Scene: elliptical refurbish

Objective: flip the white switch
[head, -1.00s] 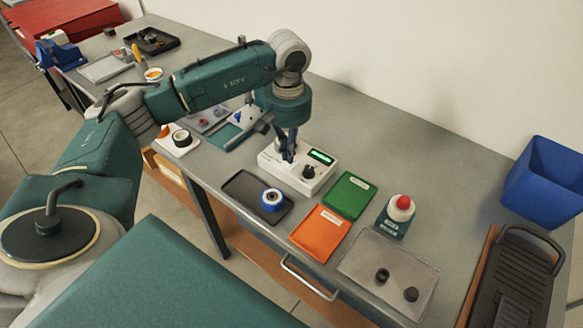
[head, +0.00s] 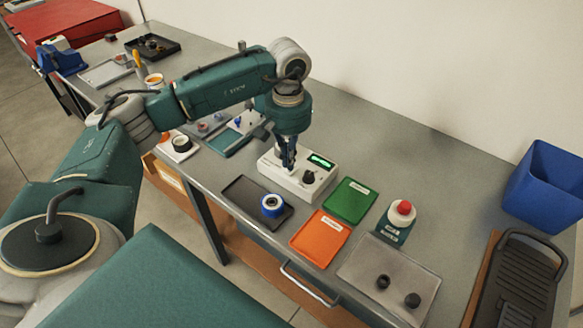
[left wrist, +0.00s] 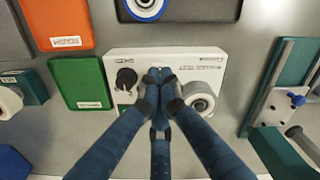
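The white box (head: 284,178) lies on the grey workbench, with a lit green display (head: 320,161) and a black knob (head: 309,177). My left gripper (head: 288,165) points down onto its left part. In the left wrist view the box (left wrist: 118,60) shows the black knob (left wrist: 125,78) and a round grey-white fitting (left wrist: 200,96). There the fingertips of my left gripper (left wrist: 159,76) are drawn together over the box, between knob and fitting. I cannot make out the white switch; the fingers may cover it. My right gripper is not in view.
Near the box lie a black tray (head: 243,192) with a blue-white roll (head: 272,205), a green panel (head: 349,201) and an orange panel (head: 320,238). A red-button unit (head: 396,219) and a blue bin (head: 546,188) stand to the right. The bench behind the box is clear.

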